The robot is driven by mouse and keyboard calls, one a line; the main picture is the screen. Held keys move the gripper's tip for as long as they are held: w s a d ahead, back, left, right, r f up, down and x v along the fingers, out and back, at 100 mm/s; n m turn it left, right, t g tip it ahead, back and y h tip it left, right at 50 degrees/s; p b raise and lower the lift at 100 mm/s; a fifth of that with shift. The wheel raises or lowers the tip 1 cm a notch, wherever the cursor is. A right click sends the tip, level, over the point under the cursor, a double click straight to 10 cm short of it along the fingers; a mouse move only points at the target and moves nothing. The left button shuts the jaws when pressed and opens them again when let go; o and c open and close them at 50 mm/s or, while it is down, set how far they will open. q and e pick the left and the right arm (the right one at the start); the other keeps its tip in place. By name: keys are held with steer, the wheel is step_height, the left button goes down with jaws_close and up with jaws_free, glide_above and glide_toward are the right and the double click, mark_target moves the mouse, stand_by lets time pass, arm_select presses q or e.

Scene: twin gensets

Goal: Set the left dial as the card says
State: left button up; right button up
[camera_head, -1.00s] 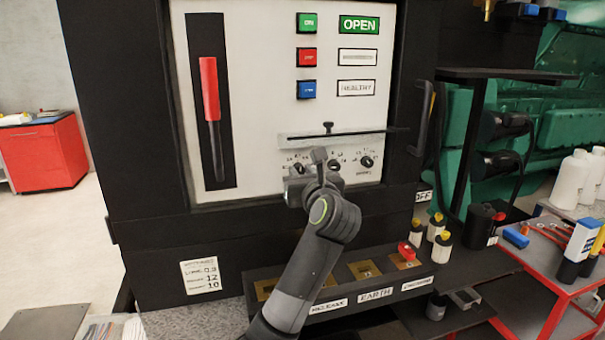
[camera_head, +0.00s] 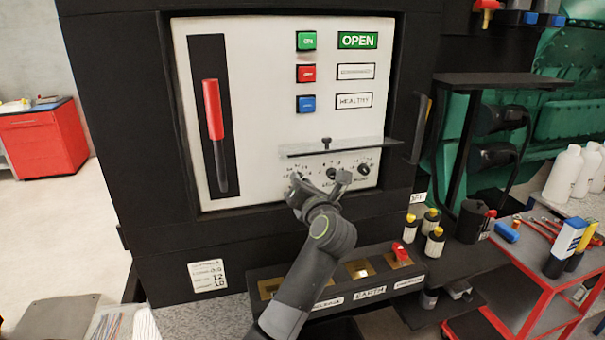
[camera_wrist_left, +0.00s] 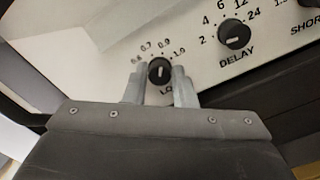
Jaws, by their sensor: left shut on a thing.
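The left dial (camera_wrist_left: 159,72) is a black knob with a white pointer line, on the white panel, with scale marks such as 0.7, 0.9 and 1.0 around it. My left gripper (camera_wrist_left: 160,85) is shut on this dial, one finger on each side. In the head view my left gripper (camera_head: 320,185) reaches up to the panel and hides the left dial. The card (camera_head: 207,275) is a white label on the black cabinet below the panel; its small print is blurred, with 12 and 10 on the lower lines. My right gripper is not in view.
The DELAY dial (camera_wrist_left: 234,34) is just right of the left dial. A clear hinged cover (camera_head: 335,147) sticks out above the dials. A red-handled lever (camera_head: 213,110) is at left. Labelled sockets (camera_head: 340,285) lie below.

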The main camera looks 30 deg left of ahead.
arm_select(q)
steer(key=shift+r+m+p, duration=0.1)
steer(key=shift+m+p, duration=0.25)
steer(key=shift+m, duration=0.05)
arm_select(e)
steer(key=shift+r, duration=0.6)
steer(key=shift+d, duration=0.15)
arm_select(q)
steer(key=o, duration=1)
